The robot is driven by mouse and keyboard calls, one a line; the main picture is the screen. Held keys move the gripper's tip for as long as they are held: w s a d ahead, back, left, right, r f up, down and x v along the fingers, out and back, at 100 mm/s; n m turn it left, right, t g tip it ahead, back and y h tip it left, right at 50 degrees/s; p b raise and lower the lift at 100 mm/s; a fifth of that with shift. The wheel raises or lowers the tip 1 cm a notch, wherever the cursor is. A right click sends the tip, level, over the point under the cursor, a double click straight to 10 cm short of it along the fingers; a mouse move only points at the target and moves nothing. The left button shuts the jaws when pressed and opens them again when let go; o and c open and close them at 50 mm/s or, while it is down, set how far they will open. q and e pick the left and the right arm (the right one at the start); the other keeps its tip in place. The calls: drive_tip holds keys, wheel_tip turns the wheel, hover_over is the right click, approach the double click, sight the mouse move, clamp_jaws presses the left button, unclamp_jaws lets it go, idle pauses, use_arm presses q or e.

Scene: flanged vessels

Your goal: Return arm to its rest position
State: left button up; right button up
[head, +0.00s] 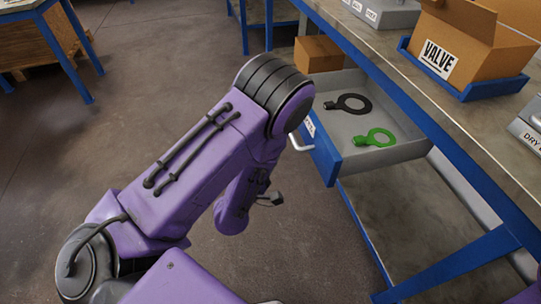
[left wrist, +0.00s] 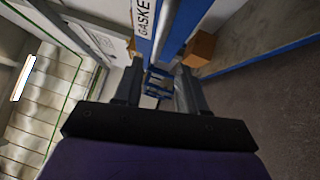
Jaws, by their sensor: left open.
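My left arm (head: 205,150) is purple and bent. It rises from the lower left of the head view, and its far end folds down in front of the open drawer. The left gripper is mostly hidden behind the arm there. In the left wrist view the left gripper (left wrist: 158,88) is open, with its two dark fingers apart and nothing seen held between them. Beyond the fingers is a blue drawer front with a label reading "GASKE" (left wrist: 144,16). My right gripper is in neither view.
The grey drawer (head: 400,152) stands pulled out from the blue-framed workbench (head: 440,100). A box marked VALVE (head: 455,50) sits in a blue tray. A cardboard box (head: 318,54) is behind the drawer.

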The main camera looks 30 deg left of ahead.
use_arm(q)
drive_tip(key=shift+s, duration=0.2)
idle(0.4)
drive_tip(key=s+a+f+m+g+y, duration=0.1)
drive_tip(key=s+f+m+g, duration=0.55)
drive_tip(key=f, duration=0.35)
drive_tip(key=s+a+f+m+g, duration=0.1)
drive_tip(key=s+f+m+g, duration=0.6)
drive_tip(key=f, duration=0.3)
drive_tip(key=s+f+g+p, duration=0.2)
drive_tip(key=s+g, duration=0.1)
drive_tip(key=s, duration=0.8)
wheel_tip(320, 180, up, 10)
drive_tip(key=p, duration=1)
drive_tip(key=shift+w+a+r+y, duration=0.2)
drive_tip(key=shift+w+y, duration=0.1)
drive_tip(key=shift+w, duration=0.15)
